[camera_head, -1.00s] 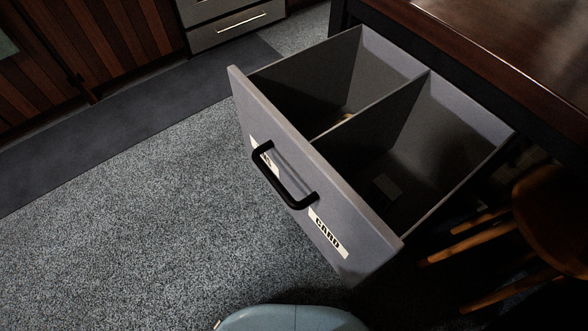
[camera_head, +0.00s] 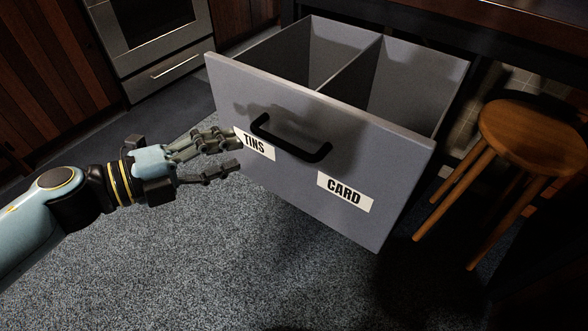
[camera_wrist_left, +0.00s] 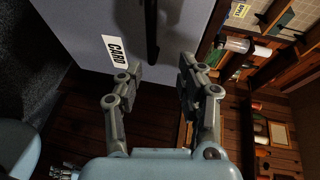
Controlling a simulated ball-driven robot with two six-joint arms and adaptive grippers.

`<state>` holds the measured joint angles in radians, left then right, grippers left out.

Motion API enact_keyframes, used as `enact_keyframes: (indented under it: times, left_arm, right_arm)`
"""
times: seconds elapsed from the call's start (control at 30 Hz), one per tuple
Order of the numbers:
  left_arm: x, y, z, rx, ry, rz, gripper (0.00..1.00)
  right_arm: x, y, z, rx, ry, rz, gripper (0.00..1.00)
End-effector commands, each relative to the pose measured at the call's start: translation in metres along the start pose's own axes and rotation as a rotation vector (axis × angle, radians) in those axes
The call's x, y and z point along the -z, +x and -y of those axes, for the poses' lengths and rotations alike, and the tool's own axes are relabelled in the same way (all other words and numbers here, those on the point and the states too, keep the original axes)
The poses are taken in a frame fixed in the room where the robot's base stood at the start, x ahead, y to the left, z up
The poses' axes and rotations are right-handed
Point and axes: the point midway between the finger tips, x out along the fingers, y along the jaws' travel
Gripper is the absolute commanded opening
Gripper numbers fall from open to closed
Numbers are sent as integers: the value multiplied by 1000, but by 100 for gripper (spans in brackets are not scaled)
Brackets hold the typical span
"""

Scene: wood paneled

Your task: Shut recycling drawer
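The grey recycling drawer (camera_head: 300,150) is pulled out from under the dark wooden counter, with two compartments open at the top. Its front carries a TINS label (camera_head: 258,144), a CARD label (camera_head: 345,193) and a black bar handle (camera_head: 290,141). My left gripper (camera_head: 238,155) is at the left part of the front, by the TINS label, its fingers pointing right. In the left wrist view my fingers (camera_wrist_left: 160,68) are spread and empty, with the black handle (camera_wrist_left: 151,30) beyond them. Whether they touch the front is unclear. Jointed parts at that view's bottom edge may be my right gripper (camera_wrist_left: 66,172).
A wooden stool (camera_head: 530,140) stands right of the drawer, close to its side. The dark counter (camera_head: 450,15) is above and behind. A steel oven (camera_head: 150,45) stands at the back left. The carpet (camera_head: 200,270) in front is clear.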

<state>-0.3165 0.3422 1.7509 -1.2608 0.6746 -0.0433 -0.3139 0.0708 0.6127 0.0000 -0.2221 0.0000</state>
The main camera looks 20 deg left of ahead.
Motion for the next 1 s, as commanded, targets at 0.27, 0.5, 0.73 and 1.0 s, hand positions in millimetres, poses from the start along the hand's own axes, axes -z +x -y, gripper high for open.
enact_keyframes:
  times: [0.27, 0.5, 0.73, 1.0]
  left_arm:
    - [-4, 8, -12, -7, 4, 0, 38]
    - [-4, 53, -11, -4, 0, 2, 38]
    - [-4, 92, -13, -7, 0, 1, 38]
    - [-3, 107, -13, -10, 1, 1, 38]
  right_arm:
    - [27, 11, -11, -14, -4, -41, 65]
    - [19, 14, -13, -16, -6, -26, 65]
    - [3, 18, -9, -12, -5, -3, 65]
    - [6, 19, 1, -1, 0, -7, 65]
